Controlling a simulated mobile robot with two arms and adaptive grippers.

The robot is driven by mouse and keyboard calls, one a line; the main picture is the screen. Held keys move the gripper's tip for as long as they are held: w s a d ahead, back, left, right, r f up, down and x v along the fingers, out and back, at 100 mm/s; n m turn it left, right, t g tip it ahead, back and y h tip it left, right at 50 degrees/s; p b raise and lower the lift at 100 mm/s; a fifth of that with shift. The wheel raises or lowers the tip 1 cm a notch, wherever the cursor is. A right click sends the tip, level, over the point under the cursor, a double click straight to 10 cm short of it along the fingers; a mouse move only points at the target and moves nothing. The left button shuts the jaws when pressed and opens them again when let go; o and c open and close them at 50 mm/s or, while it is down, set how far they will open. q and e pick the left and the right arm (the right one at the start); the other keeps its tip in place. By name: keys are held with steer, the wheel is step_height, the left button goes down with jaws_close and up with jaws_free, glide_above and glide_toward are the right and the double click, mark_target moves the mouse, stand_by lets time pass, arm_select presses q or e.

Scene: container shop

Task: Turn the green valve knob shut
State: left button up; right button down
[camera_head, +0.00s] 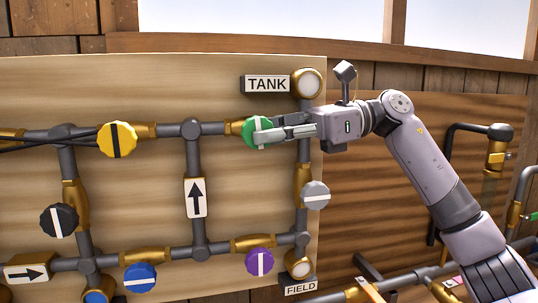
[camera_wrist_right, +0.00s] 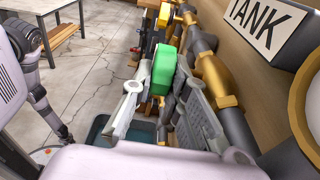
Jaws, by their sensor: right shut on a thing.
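The green valve knob (camera_head: 252,132) sits on the upper pipe of the wooden board, left of the TANK sign. A white stripe on it runs close to upright. My right gripper (camera_head: 262,134) reaches in from the right, its fingers shut on the knob's edge. In the right wrist view the green knob (camera_wrist_right: 164,70) stands between the two fingertips of my right gripper (camera_wrist_right: 158,88). Part of the knob's right side is hidden by the fingers in the head view. My left gripper does not show.
A yellow knob (camera_head: 117,139) is to the left on the same pipe. Black (camera_head: 59,220), blue (camera_head: 140,278), purple (camera_head: 260,262) and grey (camera_head: 315,195) knobs are on other pipes. The TANK sign (camera_head: 266,84) is just above. More pipes run at the lower right.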

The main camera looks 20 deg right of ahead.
steer(key=shift+y+b, duration=0.8)
steer(key=c, duration=1.6)
jaws_free()
steer(key=shift+f, duration=0.1)
steer(key=shift+o, duration=0.2)
steer(key=d, duration=1.2)
steer(key=shift+f, duration=0.1)
